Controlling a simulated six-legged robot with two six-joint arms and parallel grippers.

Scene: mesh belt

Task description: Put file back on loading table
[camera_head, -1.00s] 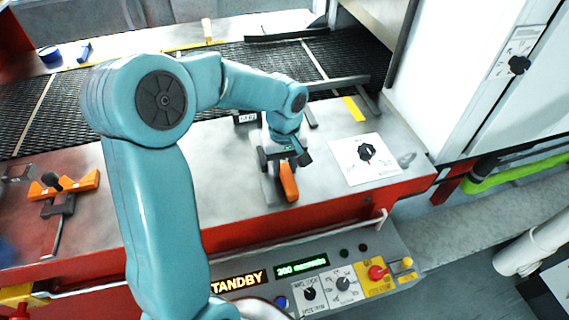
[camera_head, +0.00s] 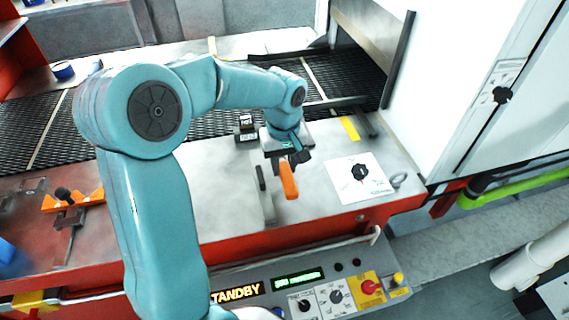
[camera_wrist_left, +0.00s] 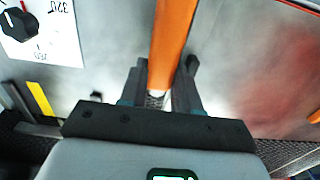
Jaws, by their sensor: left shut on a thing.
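The file shows as an orange handle (camera_head: 288,180) in the head view, below my left gripper (camera_head: 287,160). My left gripper is shut on it. The handle also shows in the left wrist view (camera_wrist_left: 172,45), running up between the fingers (camera_wrist_left: 160,92); the rest of the file is mostly hidden. The loading table (camera_head: 215,205) is a grey metal top with a red front. The handle is over its right-hand part; I cannot tell whether it touches the top. My right gripper is not in view.
A dark-handled tool (camera_head: 261,178) lies just left of the file. A white dial card (camera_head: 360,179) is to the right and a small black block (camera_head: 246,122) behind. An orange tool (camera_head: 72,199) lies far left. The mesh belt (camera_head: 205,122) runs behind; a control panel (camera_head: 330,290) is in front.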

